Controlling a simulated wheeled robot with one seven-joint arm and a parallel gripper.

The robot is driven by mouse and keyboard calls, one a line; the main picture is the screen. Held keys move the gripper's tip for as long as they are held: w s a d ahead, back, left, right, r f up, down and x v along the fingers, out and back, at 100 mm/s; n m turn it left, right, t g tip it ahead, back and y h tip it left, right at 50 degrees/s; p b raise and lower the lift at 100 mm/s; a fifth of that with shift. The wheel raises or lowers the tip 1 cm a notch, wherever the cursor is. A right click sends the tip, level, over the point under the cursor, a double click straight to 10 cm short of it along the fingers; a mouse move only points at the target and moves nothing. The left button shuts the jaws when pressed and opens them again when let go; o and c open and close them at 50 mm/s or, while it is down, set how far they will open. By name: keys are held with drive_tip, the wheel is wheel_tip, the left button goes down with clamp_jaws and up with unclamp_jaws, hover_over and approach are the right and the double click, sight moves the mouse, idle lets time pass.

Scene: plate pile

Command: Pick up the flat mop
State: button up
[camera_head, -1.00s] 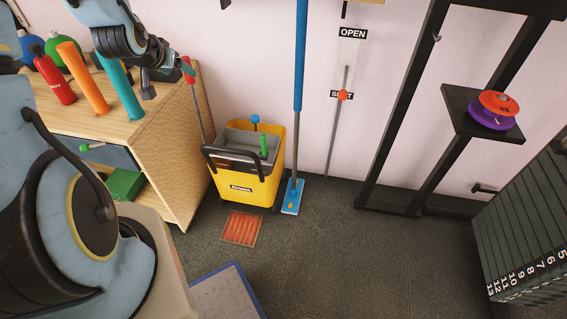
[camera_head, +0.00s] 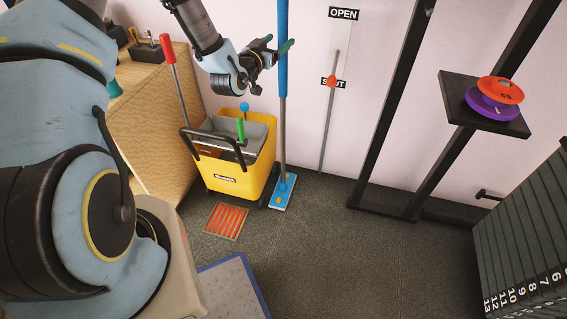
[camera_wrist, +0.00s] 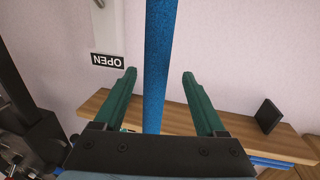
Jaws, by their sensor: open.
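The flat mop stands upright against the wall, with a long blue-and-grey handle (camera_head: 283,75) and a flat blue head (camera_head: 283,196) on the floor beside the yellow bucket. My gripper (camera_head: 278,43) is open at the upper blue part of the handle. In the wrist view my gripper (camera_wrist: 158,76) shows two green fingers apart, with the blue handle (camera_wrist: 157,55) running between them in the picture. Gaps show on both sides of the handle. I cannot tell how deep it sits between the fingers.
The yellow mop bucket (camera_head: 256,172) stands left of the mop, by a wooden cabinet (camera_head: 150,120). A red-knobbed rod (camera_head: 331,110) is on the wall to the right. A black rack (camera_head: 390,110) stands further right. A wooden shelf (camera_wrist: 250,135) shows in the wrist view.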

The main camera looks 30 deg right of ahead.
drive_tip(key=shift+s+f+p+x, duration=0.1)
drive_tip(key=shift+p+x, duration=0.1)
drive_tip(key=shift+x, duration=1.1)
drive_tip(key=shift+s+f+p+x, duration=0.1)
drive_tip(key=shift+s+p+x, duration=0.05)
drive_tip(key=shift+x, duration=1.15)
drive_tip(key=shift+d, duration=0.15)
clamp_jaws()
drive_tip(key=shift+r, duration=0.1)
